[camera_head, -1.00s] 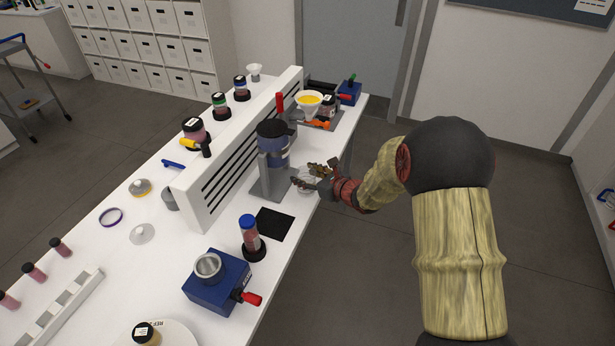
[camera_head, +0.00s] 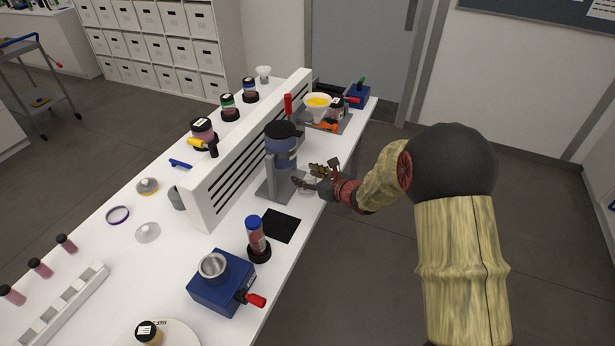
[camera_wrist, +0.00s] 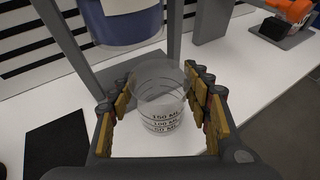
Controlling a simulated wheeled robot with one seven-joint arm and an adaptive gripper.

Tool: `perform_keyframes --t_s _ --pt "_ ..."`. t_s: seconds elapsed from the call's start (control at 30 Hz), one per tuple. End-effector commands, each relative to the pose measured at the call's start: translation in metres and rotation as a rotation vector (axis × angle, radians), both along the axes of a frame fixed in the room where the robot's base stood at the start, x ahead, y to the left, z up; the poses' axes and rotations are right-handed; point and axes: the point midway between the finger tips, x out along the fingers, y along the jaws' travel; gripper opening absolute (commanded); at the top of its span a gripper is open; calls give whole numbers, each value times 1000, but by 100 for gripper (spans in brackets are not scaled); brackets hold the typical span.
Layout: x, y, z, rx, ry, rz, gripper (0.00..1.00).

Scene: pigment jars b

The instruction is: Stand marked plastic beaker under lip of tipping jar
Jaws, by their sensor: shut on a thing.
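The clear plastic beaker (camera_wrist: 160,100) has black volume marks and sits upright between the yellow pads of my gripper (camera_wrist: 160,115) in the wrist view. My gripper is shut on it; in the head view my gripper (camera_head: 311,180) is beside the grey stand. The tipping jar (camera_head: 281,148) is a blue-filled jar with a black lid, upright in its grey stand (camera_head: 267,188). The jar's lower end (camera_wrist: 128,25) shows above and behind the beaker, toward the left, in the wrist view. I cannot tell whether the beaker touches the table.
A black mat (camera_head: 282,225), a blue-capped bottle (camera_head: 256,237) and a blue box with a metal cup (camera_head: 222,280) stand nearer on the white bench. A white slotted panel (camera_head: 245,150) stands behind the jar. A yellow-filled bowl (camera_head: 317,105) is farther back.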

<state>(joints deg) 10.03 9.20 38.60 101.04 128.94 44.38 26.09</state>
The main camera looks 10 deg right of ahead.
Motion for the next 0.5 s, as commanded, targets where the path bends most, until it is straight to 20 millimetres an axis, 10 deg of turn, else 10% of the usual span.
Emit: perform_keyframes --t_s 0.5 --pt "0 0 -4 0 0 0 29"
